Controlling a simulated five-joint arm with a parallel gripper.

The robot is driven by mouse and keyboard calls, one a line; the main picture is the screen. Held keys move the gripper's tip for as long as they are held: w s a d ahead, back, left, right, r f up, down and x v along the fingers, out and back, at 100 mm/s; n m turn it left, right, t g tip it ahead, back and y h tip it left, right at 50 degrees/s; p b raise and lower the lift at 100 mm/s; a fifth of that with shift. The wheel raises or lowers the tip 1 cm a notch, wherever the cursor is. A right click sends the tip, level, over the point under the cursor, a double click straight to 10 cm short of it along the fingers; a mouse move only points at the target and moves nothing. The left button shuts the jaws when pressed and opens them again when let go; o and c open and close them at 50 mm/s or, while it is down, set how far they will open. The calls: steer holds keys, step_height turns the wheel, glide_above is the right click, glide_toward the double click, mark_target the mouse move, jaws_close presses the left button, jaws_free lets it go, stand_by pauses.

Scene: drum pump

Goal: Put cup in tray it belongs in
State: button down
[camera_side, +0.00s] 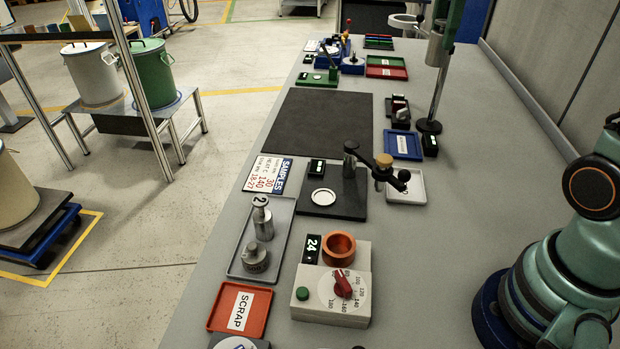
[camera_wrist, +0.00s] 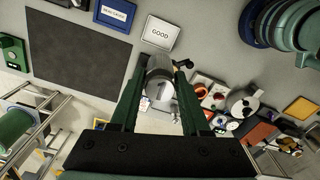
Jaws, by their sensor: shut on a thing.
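My gripper (camera_wrist: 160,95) is shut on a silver metal cup (camera_wrist: 160,83) marked "1", held between two green fingers in the wrist view. In the side view a green finger of my gripper (camera_side: 449,22) and the silver cup (camera_side: 437,50) show at the top, high above the bench. A white tray (camera_side: 418,200) lies at the right of the bench; in the wrist view it reads "GOOD" (camera_wrist: 160,34). A blue tray (camera_side: 417,156) lies just behind it. A red-orange tray (camera_side: 214,312) reads "SCRAP". A grey tray (camera_side: 286,215) holds metal pieces, one marked "2".
A heater box (camera_side: 310,311) with red dial, copper ring and "24" display stands near the front. Behind it is a black device (camera_side: 350,205) with a raised arm. A thin pole (camera_side: 436,98) stands by the blue tray. The dark mat (camera_side: 325,120) is clear.

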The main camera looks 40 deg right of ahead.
step_height(320, 180, down, 26)
steer(key=shift+f, duration=0.15)
steer(key=shift+a+f, duration=0.1)
steer(key=shift+f, duration=0.15)
stand_by(0.9)
steer(key=shift+f, duration=0.3)
steer(key=shift+f, duration=1.15)
stand_by(1.7)
jaws_free()
stand_by(0.4)
step_height(320, 180, up, 8)
stand_by(1.3)
